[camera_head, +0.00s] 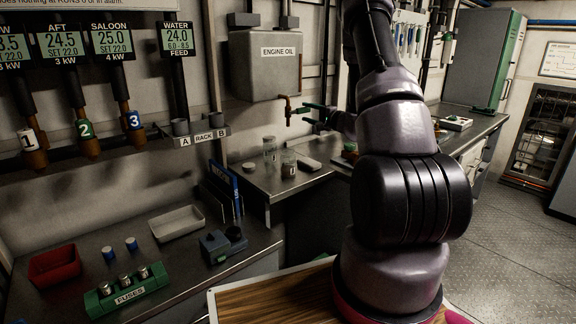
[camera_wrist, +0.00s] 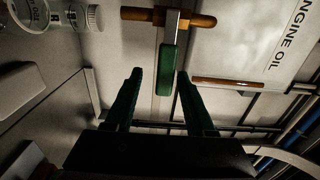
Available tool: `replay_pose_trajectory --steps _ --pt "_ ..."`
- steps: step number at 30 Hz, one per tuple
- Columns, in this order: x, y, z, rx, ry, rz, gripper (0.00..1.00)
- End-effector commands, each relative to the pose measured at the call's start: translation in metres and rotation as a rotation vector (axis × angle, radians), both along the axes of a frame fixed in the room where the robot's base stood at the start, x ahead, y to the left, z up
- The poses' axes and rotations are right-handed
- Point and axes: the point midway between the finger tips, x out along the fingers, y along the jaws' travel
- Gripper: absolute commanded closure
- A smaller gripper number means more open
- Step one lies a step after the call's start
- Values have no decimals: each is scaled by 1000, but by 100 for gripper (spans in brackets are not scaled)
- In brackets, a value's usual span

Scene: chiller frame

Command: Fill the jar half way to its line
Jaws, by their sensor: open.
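The engine oil tank (camera_head: 279,65) hangs on the wall, with a brass tap (camera_head: 289,110) at its lower front. In the wrist view, the tap (camera_wrist: 190,19) has a green lever (camera_wrist: 167,70). My gripper (camera_head: 306,113) is beside the tap; in the wrist view my gripper (camera_wrist: 159,74) is open, its green fingers on either side of the lever's end. No grip on the lever shows. A clear labelled jar (camera_head: 289,164) stands on the counter below the tap, and a second glass jar (camera_head: 270,148) stands behind it. A labelled jar (camera_wrist: 48,16) also shows in the wrist view. Jar contents are unclear.
A flat pale item (camera_head: 309,164) lies right of the jars on the counter (camera_head: 262,181). The lower bench at left holds a fuse block (camera_head: 128,294), a grey tray (camera_head: 176,222) and a red bin (camera_head: 54,265). My arm hides part of the counter on the right.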

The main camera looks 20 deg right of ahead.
Motion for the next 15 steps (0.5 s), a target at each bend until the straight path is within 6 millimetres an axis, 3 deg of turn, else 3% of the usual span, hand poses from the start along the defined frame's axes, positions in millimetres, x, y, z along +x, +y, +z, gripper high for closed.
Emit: replay_pose_trajectory --steps 15 --pt "-49 -19 6 2 1 -3 45"
